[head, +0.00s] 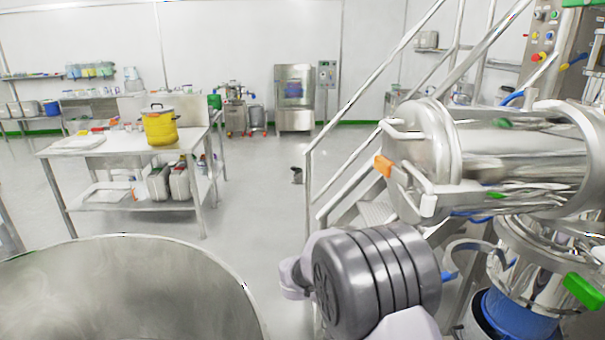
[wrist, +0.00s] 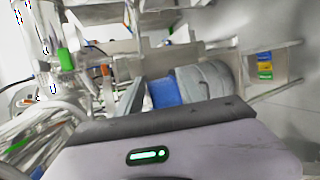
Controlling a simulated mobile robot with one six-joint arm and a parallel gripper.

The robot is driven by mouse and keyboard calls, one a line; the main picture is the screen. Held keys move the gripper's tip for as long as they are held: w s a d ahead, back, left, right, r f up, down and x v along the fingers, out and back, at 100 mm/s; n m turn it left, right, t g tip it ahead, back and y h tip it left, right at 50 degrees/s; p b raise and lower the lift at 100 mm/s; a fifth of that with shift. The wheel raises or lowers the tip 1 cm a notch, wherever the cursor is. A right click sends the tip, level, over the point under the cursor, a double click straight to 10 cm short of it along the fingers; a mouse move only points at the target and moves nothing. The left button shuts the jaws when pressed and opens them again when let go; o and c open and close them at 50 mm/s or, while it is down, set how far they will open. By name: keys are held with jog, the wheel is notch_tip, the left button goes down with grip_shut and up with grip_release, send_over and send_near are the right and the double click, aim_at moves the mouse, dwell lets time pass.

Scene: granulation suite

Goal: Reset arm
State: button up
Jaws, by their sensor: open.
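My gripper (wrist: 160,127) shows in the wrist view as a pale body with a dark front edge and a lit green indicator. It is open, and I see nothing held in it. Its fingertips are not clearly visible. In the head view my gripper cannot be made out. Pale parts of my arm show at the bottom centre, beside a dark grey ribbed cylinder (head: 375,272). The task names no other object.
A large steel machine (head: 520,160) with rails and stairs fills the right. A round steel vessel (head: 125,290) stands at the lower left. Behind it a steel table (head: 115,145) carries a yellow pot (head: 160,126). The central floor (head: 255,195) is clear.

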jog(key=s+a+r+m+t+y+b, duration=0.1)
jog(key=s+a+r+t+y+b, duration=0.15)
jog(key=s+y, duration=0.75)
jog(key=s+a+r+m+t+y+b, duration=0.1)
jog(key=s+a+r+t+y, duration=0.2)
jog(key=s+a+t+y, duration=0.2)
jog(key=s+a+t, duration=0.2)
jog(key=s+a, duration=0.2)
jog(key=shift+m+y+b, duration=0.3)
jog(key=shift+m+b, duration=0.1)
jog(key=shift+d, duration=0.1)
